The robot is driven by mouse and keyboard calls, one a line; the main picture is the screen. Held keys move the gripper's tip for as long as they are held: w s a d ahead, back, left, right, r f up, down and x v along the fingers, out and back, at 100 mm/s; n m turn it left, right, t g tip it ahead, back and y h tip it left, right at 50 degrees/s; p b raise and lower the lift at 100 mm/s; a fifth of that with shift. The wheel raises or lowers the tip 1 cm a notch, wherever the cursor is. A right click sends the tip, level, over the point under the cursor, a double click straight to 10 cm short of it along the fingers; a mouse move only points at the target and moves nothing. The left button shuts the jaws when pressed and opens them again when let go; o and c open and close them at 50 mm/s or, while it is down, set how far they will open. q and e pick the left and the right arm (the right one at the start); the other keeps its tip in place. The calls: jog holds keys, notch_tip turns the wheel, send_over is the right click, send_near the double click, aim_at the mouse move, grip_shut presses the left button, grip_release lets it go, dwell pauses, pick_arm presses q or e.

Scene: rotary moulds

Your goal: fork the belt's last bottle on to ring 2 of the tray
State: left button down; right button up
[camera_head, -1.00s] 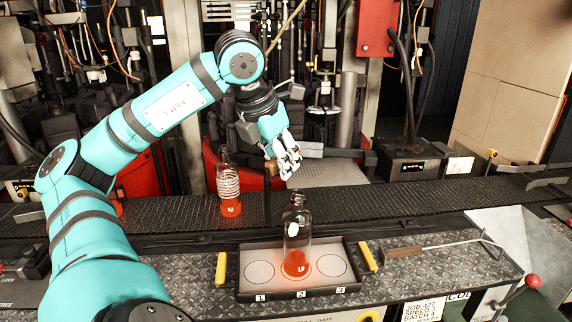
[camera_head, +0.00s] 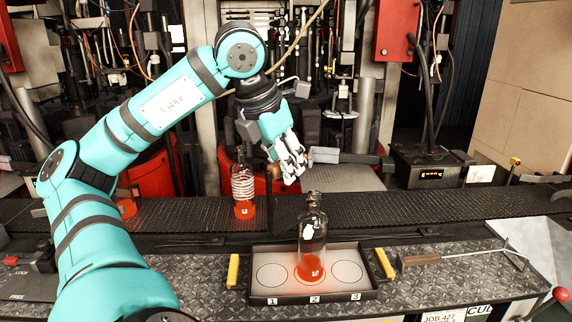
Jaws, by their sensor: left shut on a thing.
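A clear bottle (camera_head: 312,238) with a glowing red base stands upright on ring 2, the middle ring of the tray (camera_head: 262,296). Another bottle (camera_head: 243,190), with white bands around it and a red base, stands on the dark belt (camera_head: 400,208), left of my left gripper. My left gripper (camera_head: 291,163) is above the belt, behind the tray bottle. It is shut on a brown wooden handle (camera_head: 325,178); the rest of that tool is hard to make out. A red glow (camera_head: 127,208) shows on the belt, partly hidden by my left arm. My right gripper is out of view.
A hooked rod with a wooden handle (camera_head: 421,260) lies on the patterned plate right of the tray. Yellow grips (camera_head: 233,271) flank the tray. Rings 1 and 3 are empty. A red-knobbed lever (camera_head: 560,294) is at the lower right.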

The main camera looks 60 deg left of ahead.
pick_arm(q)
jog(key=shift+r, duration=0.1)
notch_tip(320, 180, up, 6)
jog(key=p, duration=0.5)
jog(key=shift+p, duration=0.35)
